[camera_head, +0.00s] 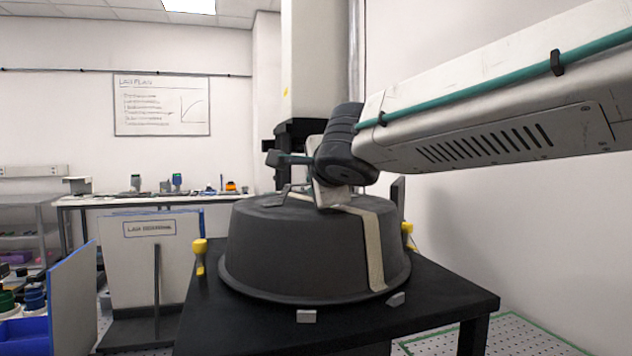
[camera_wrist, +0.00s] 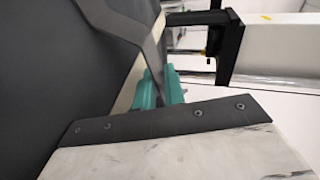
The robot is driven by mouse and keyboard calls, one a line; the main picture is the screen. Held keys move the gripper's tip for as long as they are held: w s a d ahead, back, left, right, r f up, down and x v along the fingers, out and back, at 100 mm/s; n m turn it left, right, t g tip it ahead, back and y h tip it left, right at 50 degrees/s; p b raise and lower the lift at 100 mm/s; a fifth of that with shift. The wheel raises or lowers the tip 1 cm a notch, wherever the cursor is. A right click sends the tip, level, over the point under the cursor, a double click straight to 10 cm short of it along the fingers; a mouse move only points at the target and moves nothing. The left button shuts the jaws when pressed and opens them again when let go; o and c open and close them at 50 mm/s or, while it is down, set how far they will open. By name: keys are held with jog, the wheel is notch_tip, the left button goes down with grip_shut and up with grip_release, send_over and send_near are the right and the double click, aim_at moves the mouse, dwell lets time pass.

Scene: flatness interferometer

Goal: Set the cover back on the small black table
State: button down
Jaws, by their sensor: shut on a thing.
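The cover (camera_head: 290,250) is a dark grey round drum with a wide bottom flange and a cream strap over its top and front. It sits level at the small black table (camera_head: 450,295); I cannot tell whether the flange fully touches the tabletop. My gripper (camera_wrist: 164,88) has teal fingertips, shut on the cover's grey handle (camera_wrist: 140,40) in the wrist view. In the head view my wrist is above the cover's top and hides most of the handle and fingertips.
Yellow-topped posts (camera_head: 200,255) stand left and right of the cover. Small grey blocks (camera_head: 306,316) lie before its flange. A pale column (camera_head: 312,70) rises behind. A bench (camera_head: 140,199) with instruments is at the back left; a blue-edged panel (camera_head: 73,300) stands left.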

jog(key=shift+f, duration=0.25)
jog(key=c, duration=1.4)
grip_release()
jog(key=shift+f, duration=0.1)
jog(key=shift+s, duration=0.1)
jog(key=v, duration=0.7)
jog(key=shift+s, duration=0.35)
jog(key=shift+d, duration=0.1)
